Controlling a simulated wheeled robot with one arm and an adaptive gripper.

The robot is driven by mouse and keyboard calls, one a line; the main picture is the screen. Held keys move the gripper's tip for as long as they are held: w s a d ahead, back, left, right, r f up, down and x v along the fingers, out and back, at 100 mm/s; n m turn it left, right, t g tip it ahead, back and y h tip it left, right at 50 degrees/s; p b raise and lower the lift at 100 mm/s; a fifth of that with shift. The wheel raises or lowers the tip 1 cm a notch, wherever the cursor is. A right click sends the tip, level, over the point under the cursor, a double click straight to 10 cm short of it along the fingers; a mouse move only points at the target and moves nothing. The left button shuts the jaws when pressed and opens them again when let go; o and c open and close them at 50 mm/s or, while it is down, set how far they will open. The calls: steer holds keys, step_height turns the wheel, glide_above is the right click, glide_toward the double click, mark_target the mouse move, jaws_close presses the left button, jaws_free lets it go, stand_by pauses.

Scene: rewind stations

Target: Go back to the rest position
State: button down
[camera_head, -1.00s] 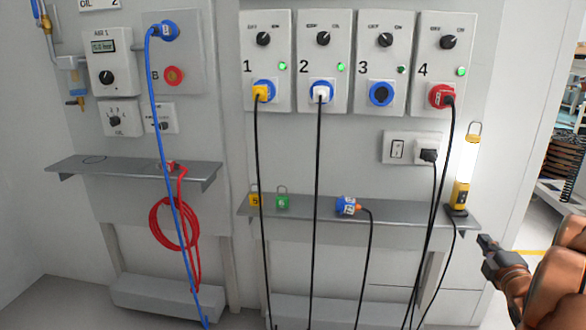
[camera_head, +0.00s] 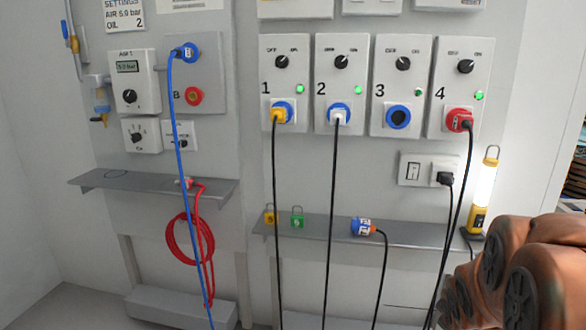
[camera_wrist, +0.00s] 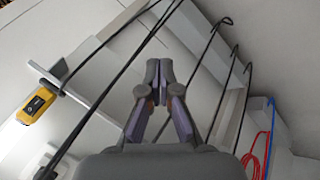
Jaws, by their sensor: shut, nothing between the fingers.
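My gripper (camera_wrist: 158,88) shows in the wrist view with its two fingertips together, shut and holding nothing. It points toward the wall and hanging cables, with no object between its fingers. In the head view my orange-brown arm fills the lower right corner, and the gripper's fingertips cannot be made out there.
The wall has four numbered switch sockets, with plugs in 1, 2 and 4; socket 3 (camera_head: 398,117) is empty. A loose blue plug (camera_head: 363,227) lies on the right shelf (camera_head: 410,235). A work lamp (camera_head: 483,190) stands close to my arm. Black cables (camera_head: 331,250) hang down.

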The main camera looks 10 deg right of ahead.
steer(key=s+a+r+m+g+y+p, duration=0.1)
steer(key=s+a+m+g+y, duration=0.3)
steer(key=s+a, duration=1.9)
steer(key=r+g, duration=0.1)
steer(key=g, duration=0.4)
steer(key=shift+s+a+r+p, duration=0.15)
steer(key=shift+s+r+p, duration=0.1)
steer(key=shift+r+p, duration=0.05)
